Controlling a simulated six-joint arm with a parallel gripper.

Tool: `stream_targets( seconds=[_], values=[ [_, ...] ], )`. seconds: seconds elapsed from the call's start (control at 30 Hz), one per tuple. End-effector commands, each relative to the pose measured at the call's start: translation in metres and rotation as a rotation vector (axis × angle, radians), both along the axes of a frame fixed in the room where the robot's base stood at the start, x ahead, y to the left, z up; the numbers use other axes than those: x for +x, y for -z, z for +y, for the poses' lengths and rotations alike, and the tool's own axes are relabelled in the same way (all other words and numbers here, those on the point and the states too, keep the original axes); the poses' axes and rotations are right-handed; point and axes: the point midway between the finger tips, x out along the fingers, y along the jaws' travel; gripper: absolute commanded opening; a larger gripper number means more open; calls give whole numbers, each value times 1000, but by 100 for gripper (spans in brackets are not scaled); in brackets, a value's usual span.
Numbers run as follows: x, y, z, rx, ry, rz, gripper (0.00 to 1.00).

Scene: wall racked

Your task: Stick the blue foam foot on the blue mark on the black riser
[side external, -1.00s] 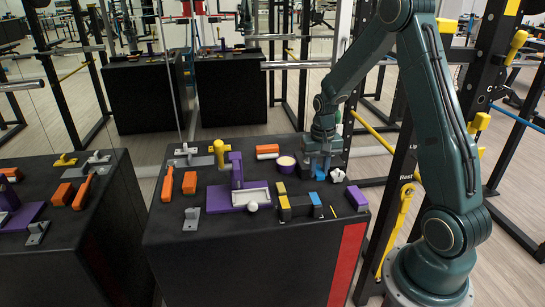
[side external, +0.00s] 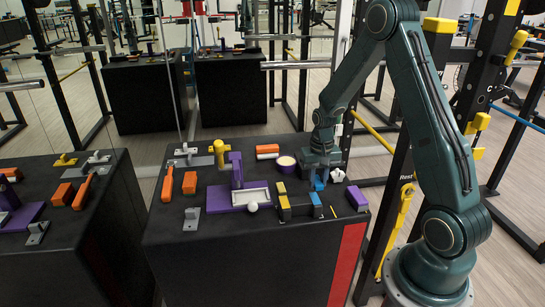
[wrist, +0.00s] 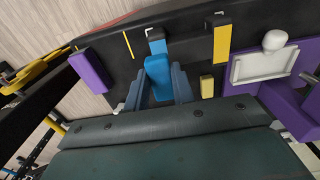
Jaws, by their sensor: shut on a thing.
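My gripper (side external: 319,180) is shut on the blue foam foot (wrist: 158,72), which shows between the two fingers in the wrist view. In the side view, the foot hangs just behind the black riser (side external: 300,210). The riser's blue mark (side external: 316,199) lies on its right part, and in the wrist view the mark (wrist: 157,46) is just past the foot's far end. A small gap seems to separate foot and mark, but contact is hard to judge. A yellow piece (wrist: 222,38) lies across the riser.
A small yellow block (wrist: 206,86) stands near the fingers. A purple block (side external: 357,198) is right of the riser, and a purple stand (side external: 238,185) is left.

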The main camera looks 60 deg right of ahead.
Motion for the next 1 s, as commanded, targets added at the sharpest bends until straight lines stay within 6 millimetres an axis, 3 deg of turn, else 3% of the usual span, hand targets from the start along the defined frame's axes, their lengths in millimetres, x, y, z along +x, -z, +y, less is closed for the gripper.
stream_targets(
  seconds=[0.5,1.0],
  values=[
    [0,35,0,1,0,1,3],
    [0,43,0,0,0,0,3]
  ],
)
